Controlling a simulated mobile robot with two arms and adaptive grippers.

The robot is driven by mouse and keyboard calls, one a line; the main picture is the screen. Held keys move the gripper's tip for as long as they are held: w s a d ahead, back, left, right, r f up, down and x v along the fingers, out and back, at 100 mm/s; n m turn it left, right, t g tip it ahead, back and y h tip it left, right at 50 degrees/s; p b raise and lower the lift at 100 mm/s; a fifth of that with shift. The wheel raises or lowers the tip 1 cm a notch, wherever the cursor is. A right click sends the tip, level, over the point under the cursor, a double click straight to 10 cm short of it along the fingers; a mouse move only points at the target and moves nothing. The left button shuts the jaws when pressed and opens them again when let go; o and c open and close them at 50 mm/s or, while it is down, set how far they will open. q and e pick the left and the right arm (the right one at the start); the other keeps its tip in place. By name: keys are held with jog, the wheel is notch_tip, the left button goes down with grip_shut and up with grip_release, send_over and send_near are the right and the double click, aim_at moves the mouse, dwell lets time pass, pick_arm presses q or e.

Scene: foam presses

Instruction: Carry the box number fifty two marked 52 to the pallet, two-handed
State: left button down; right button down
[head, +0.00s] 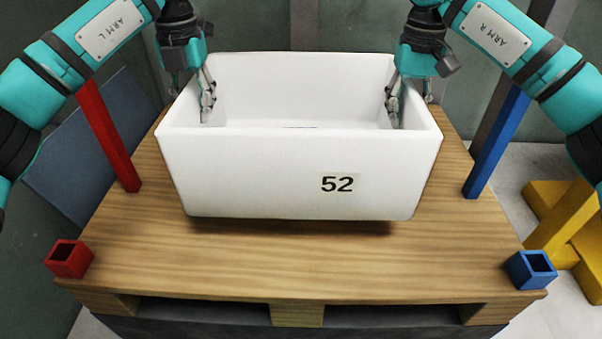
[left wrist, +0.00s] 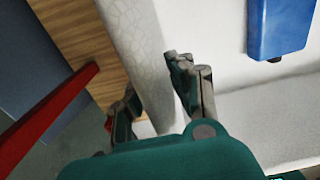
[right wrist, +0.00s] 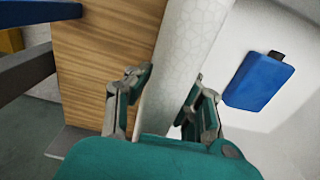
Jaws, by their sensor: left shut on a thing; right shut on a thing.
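The white foam box marked 52 (head: 300,175) is open-topped and roughly level over the wooden pallet (head: 290,265), its label facing the front. A dark shadow shows under its front edge, so it seems slightly above the boards; the exact gap is hard to tell. My left gripper (head: 190,92) is shut on the left wall, one finger inside and one outside. The same wall shows between its fingers in the left wrist view (left wrist: 152,85). My right gripper (head: 409,95) is shut on the right wall likewise.
A red post (head: 108,137) and a blue post (head: 497,142) rise at the pallet's sides. A red square socket (head: 68,259) and a blue one (head: 531,270) mark its front corners. Yellow structures (head: 565,230) stand at right. The front boards are bare.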

pick_arm(q)
jog(key=shift+w+a+f, duration=0.25)
jog(key=shift+w+f, duration=0.05)
jog(key=shift+f, duration=0.2)
pick_arm(e)
jog(key=shift+w+d+f, duration=0.25)
jog(key=shift+w+f, duration=0.1)
jog(key=shift+f, duration=0.15)
pick_arm(q)
jog(key=shift+r, duration=0.1)
pick_arm(e)
jog(key=shift+r, duration=0.1)
jog(key=shift+s, duration=0.1)
